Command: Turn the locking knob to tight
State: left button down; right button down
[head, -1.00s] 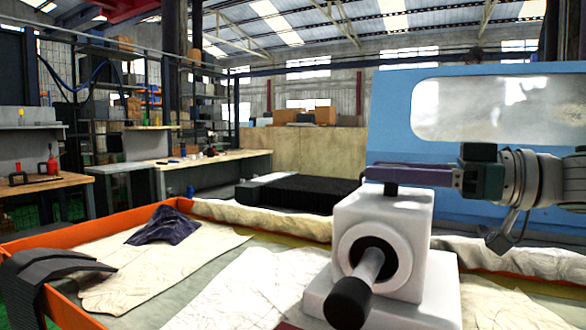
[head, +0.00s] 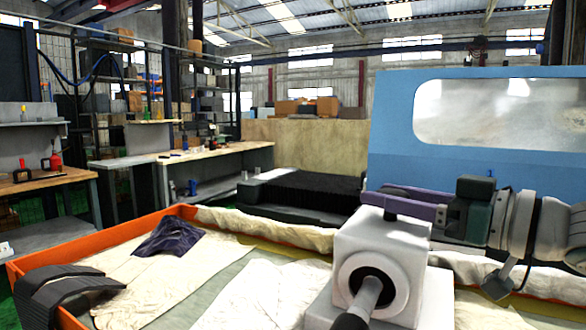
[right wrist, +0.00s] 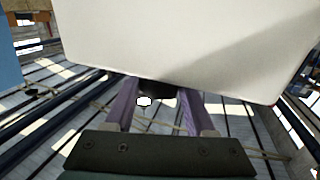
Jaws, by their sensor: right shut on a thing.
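A white block-shaped housing (head: 385,250) stands at the lower middle of the head view. A small dark knob (head: 391,214), which I take as the locking knob, sits on its top. My right gripper (head: 386,196) reaches in from the right with purple fingers and is shut on this knob. The right wrist view shows the dark knob (right wrist: 158,93) between the fingers, under the pale housing (right wrist: 190,45); the fingers partly hide it in the head view. A grey lever with a dark end (head: 352,322) sticks out of the housing's front. My left gripper is not in view.
A blue machine cover with a window (head: 390,130) stands behind my right arm. An orange-rimmed tray (head: 180,212) holds pale cloths and a dark purple cloth (head: 168,237). A black ribbed piece (head: 60,285) lies over its left edge. Workbenches stand at back left.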

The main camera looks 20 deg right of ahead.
jog(key=m+h+p, duration=0.1)
jog(key=m+t+h+p, duration=0.1)
jog(key=h+p, duration=0.1)
jog(key=m+h+p, duration=0.1)
jog(key=h, duration=0.1)
jog(key=shift+a+r+m+p, duration=0.1)
jog(key=shift+r+m+p, duration=0.2)
jog(key=m+h+p, duration=0.1)
jog(key=h, duration=0.2)
jog(key=shift+f+m, duration=0.15)
jog(key=shift+m, duration=0.25)
jog(key=shift+f+m+h+p, duration=0.1)
jog(key=shift+m+h+p, duration=0.55)
jog(key=shift+h, duration=0.55)
jog(key=shift+m+h, duration=0.25)
jog(key=shift+h, duration=0.05)
jog(key=shift+c, duration=1.2)
grip_release()
jog(key=shift+s, duration=0.1)
jog(key=v, duration=0.9)
jog(key=shift+s, duration=0.35)
